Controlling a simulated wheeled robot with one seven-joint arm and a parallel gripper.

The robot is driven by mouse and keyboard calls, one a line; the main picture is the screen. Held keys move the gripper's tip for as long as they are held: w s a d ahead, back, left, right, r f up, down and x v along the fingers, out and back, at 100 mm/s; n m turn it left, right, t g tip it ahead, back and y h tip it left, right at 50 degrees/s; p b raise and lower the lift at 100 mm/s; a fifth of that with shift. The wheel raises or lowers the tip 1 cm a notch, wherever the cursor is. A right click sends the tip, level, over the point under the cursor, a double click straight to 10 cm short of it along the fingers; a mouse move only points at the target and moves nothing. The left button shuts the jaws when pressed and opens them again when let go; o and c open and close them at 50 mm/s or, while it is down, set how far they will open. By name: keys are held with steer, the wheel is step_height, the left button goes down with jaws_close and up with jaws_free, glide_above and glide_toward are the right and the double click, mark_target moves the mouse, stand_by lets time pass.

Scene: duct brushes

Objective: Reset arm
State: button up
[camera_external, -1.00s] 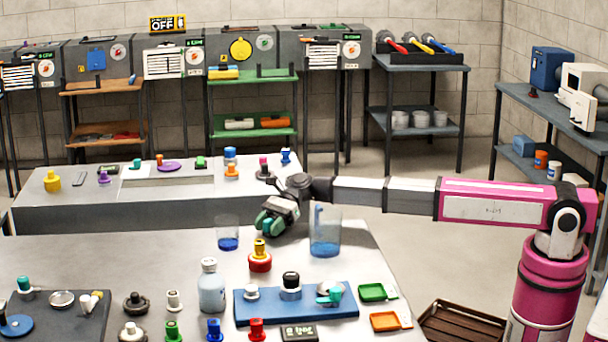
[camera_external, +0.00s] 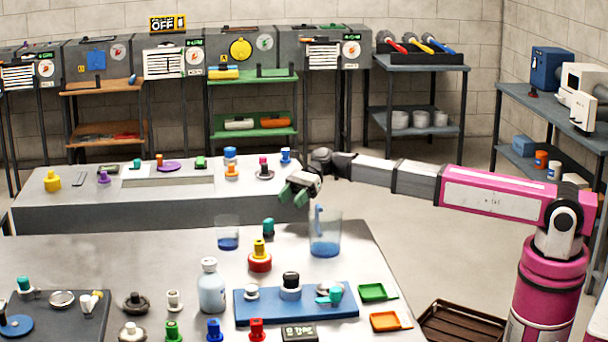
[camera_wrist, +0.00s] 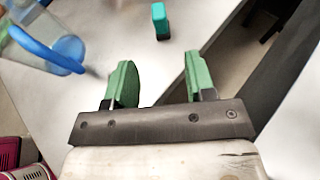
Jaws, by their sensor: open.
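My gripper (camera_external: 300,188) hangs in the air above the far edge of the front table (camera_external: 190,262), up and left of the clear beaker. In the wrist view my gripper (camera_wrist: 155,82) has its two green fingers apart with nothing between them. A small teal-topped piece with a dark base (camera_external: 268,228) stands on the table below my gripper. It also shows in the wrist view (camera_wrist: 160,20), beyond the fingers and apart from them.
A clear beaker with blue liquid (camera_external: 325,240) and a smaller glass (camera_external: 228,238) stand near the piece. A red and yellow piece (camera_external: 260,258), a bottle (camera_external: 211,290) and a blue tray (camera_external: 245,312) are nearer. The back table (camera_external: 110,215) holds several small pieces.

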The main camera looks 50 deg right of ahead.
steer(key=w+d+r+m+t+h, duration=0.1)
steer(key=w+d+r+t, duration=0.1)
steer(key=d, duration=0.3)
steer(key=w+d+r+m+t+h, duration=0.1)
steer(key=w+d+r+t, duration=0.2)
steer(key=w+d+t, duration=0.1)
steer(key=w+d+r+m+t, duration=0.1)
steer(key=w+d+r+t, duration=0.1)
steer(key=w+d, duration=0.3)
steer(key=shift+w+d+r+m+t+h, duration=0.1)
steer(key=shift+d+r+m+t+h, duration=0.1)
steer(key=shift+d+m+t+h, duration=0.15)
steer(key=w+d+t+h, duration=0.1)
steer(key=d+t+h, duration=0.2)
steer(key=d, duration=0.5)
steer(key=s+d+f+n+g+h, duration=0.2)
steer(key=s+d+f+n, duration=0.15)
steer(key=f, duration=0.45)
steer(key=s+d+f+n+g+h, duration=0.1)
steer(key=s+d+f+n+g, duration=0.1)
steer(key=s+f+n, duration=0.4)
steer(key=s+d+f+n+g+h, duration=0.2)
steer(key=s+f+n+g, duration=0.2)
steer(key=s+f, duration=0.9)
steer(key=s+d+f+n+g+h, duration=0.2)
steer(key=s+f+n+g, duration=0.1)
steer(key=s+f+n, duration=0.4)
steer(key=s+f, duration=0.3)
steer(key=shift+s+f+n, duration=0.3)
steer(key=shift+n, duration=0.1)
